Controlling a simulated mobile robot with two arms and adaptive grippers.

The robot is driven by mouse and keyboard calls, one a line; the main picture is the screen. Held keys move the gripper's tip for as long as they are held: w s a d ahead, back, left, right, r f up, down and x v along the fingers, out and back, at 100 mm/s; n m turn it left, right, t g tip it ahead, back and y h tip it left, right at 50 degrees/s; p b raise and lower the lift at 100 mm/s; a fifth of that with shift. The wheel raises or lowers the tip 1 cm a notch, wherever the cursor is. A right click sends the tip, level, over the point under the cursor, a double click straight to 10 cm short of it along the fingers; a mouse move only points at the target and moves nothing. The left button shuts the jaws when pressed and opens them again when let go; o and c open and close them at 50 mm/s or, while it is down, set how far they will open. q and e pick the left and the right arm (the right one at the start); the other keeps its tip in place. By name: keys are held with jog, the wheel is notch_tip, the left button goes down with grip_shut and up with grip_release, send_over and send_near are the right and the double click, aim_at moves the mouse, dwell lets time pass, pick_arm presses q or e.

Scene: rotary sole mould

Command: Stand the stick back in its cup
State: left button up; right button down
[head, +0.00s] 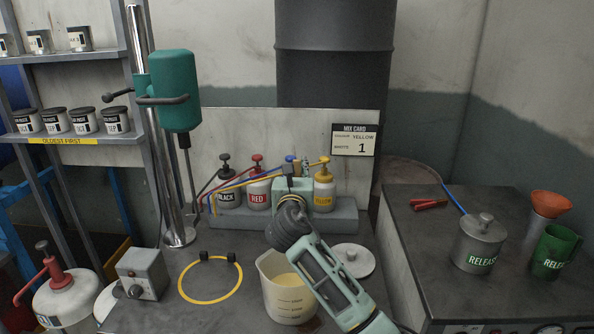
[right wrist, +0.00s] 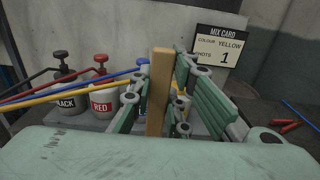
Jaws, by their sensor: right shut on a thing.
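My right gripper (head: 292,186) reaches over the bench toward the pump bottles. It is shut on a flat wooden stick, and the stick (right wrist: 158,90) stands nearly upright between the fingers in the right wrist view. In the head view the gripper and wrist largely hide the stick. I cannot make out which vessel is the stick's cup. A clear beaker (head: 288,297) of pale cream liquid stands below the gripper, partly behind my right arm. My left gripper is not in view.
Pump bottles marked black (head: 229,194), red (head: 258,192) and yellow (head: 324,194) stand on a grey rack, with long spouts reaching left. A teal mixer (head: 175,90) stands at left. A yellow ring (head: 210,300) lies on the bench. A release pot (head: 479,242) and green jug (head: 553,252) stand right.

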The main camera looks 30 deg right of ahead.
notch_tip(320, 180, down, 9)
jog(key=b, duration=0.3)
jog(key=shift+r+b, duration=0.2)
jog(key=shift+b, duration=0.1)
dwell(0.4)
jog(key=c, duration=1.6)
grip_release()
jog(key=v, duration=1.2)
